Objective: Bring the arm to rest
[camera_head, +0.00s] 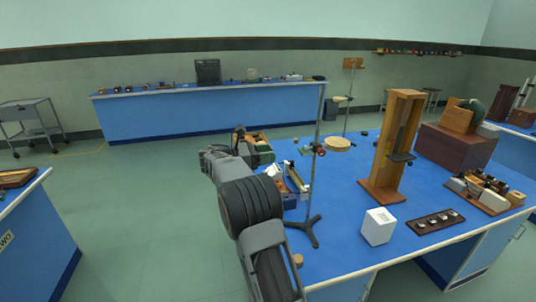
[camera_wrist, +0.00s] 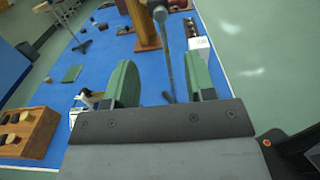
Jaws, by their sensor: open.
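My arm reaches from the bottom of the head view out over the left part of the blue bench (camera_head: 340,245). My gripper (camera_wrist: 163,85) shows in the wrist view as two green finger pads set well apart, open. No object is held between the pads. The thin rod of the retort stand (camera_head: 318,170) passes behind the gap between the pads in the wrist view (camera_wrist: 165,50). In the head view the gripper end is partly hidden behind my wrist, near the left edge of the bench.
A tall wooden stand (camera_head: 393,145), a white cube (camera_head: 379,226) and a dark tray of small parts (camera_head: 435,221) stand on the bench. A wooden box of parts (camera_wrist: 28,132) shows at the left in the wrist view. Open floor (camera_head: 150,220) lies left of the bench.

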